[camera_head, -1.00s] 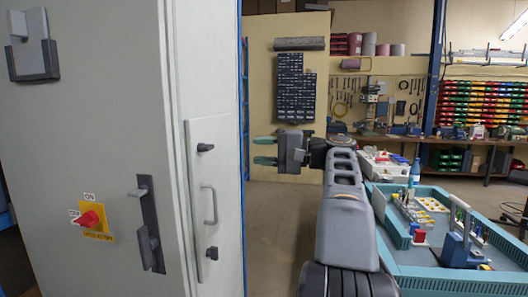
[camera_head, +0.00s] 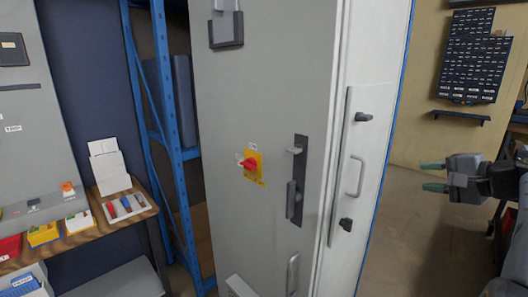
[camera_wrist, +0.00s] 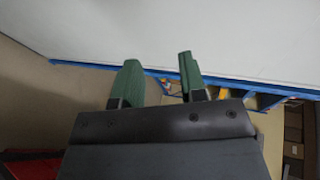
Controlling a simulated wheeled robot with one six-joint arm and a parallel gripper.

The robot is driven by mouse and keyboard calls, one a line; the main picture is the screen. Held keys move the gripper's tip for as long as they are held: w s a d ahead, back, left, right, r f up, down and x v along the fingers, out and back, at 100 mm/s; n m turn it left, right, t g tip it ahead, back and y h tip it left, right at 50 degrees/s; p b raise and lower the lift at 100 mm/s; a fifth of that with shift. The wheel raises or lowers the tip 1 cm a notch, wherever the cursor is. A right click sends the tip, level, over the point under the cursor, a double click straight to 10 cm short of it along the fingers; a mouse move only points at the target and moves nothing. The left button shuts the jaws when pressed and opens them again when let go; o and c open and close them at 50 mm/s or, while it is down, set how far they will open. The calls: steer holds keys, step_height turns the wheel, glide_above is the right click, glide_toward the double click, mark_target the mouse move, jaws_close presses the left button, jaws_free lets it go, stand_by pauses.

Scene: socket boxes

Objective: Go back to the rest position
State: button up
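My gripper (camera_head: 434,177) is at the right of the head view, with its two green fingers apart and nothing between them. It points left toward the grey cabinet (camera_head: 268,130), with a gap of floor and wall between them in the picture. The cabinet carries a red switch on a yellow plate (camera_head: 252,164), a dark latch handle (camera_head: 297,185) and a side panel with a grey pull handle (camera_head: 356,176). In the wrist view the green fingers (camera_wrist: 160,84) are also apart, with the pale surface beyond them. Most of my arm is cut off by the right edge.
A blue rack (camera_head: 168,120) stands left of the cabinet. A wooden shelf (camera_head: 95,232) at the left holds small coloured bins and a tray of tools. A dark parts board (camera_head: 467,55) hangs on the far wall. Bare floor (camera_head: 405,235) lies right of the cabinet.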

steer(key=s+a+f+n+g+h+p, duration=0.45)
steer(key=a+f+g, duration=0.25)
steer(key=a+f, duration=0.55)
steer(key=s+a+f+n+g+h+p, duration=0.1)
steer(key=s+a+f+n+h+p, duration=0.1)
steer(key=s+a+n, duration=0.6)
steer(key=s+a+f+p, duration=0.1)
steer(key=a+p, duration=0.1)
steer(key=a, duration=0.1)
steer(key=shift+s+f+g+p, duration=0.25)
steer(key=shift+g+p, duration=0.05)
